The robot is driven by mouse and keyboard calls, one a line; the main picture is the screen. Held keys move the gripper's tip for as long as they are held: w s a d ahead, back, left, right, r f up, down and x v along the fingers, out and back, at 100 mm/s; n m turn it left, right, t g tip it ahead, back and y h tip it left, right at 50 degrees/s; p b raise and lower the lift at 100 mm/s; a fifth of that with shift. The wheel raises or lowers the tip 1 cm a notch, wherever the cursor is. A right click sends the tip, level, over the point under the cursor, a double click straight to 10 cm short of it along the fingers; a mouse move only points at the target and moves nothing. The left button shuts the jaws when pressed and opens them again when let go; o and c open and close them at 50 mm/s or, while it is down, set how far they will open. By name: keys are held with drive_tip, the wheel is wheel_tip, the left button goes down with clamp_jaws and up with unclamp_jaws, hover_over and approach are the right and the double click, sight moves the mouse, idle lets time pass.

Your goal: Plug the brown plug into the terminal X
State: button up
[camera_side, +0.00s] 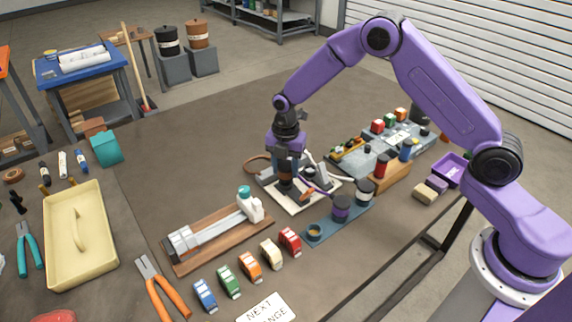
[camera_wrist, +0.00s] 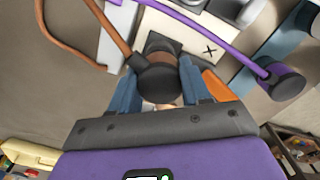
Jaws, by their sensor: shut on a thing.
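My gripper (camera_wrist: 160,78) is shut on the brown plug (camera_wrist: 158,84), with one blue finger on each side of it. A brown cable (camera_wrist: 108,28) runs from the plug toward the upper left of the wrist view. The plug is over or at the white terminal board (camera_wrist: 192,38), whose X mark (camera_wrist: 210,50) shows just right of the plug. The socket beside the mark is hidden, so I cannot tell whether the plug touches it. In the side view my gripper (camera_side: 287,172) points down over the board (camera_side: 302,207).
A purple plug (camera_wrist: 284,82) with a purple cable lies right of the board in the wrist view. A blue rack with dark cylinders (camera_side: 341,211) stands close in front. A wooden board with a white bottle (camera_side: 250,204) is to the left. Bare table lies behind.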

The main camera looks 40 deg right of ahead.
drive_tip(key=shift+f, duration=0.95)
idle(0.3)
drive_tip(key=o, duration=1.3)
drive_tip(key=shift+c, duration=0.2)
wheel_tip(320, 180, up, 18)
drive_tip(key=shift+f, duration=0.25)
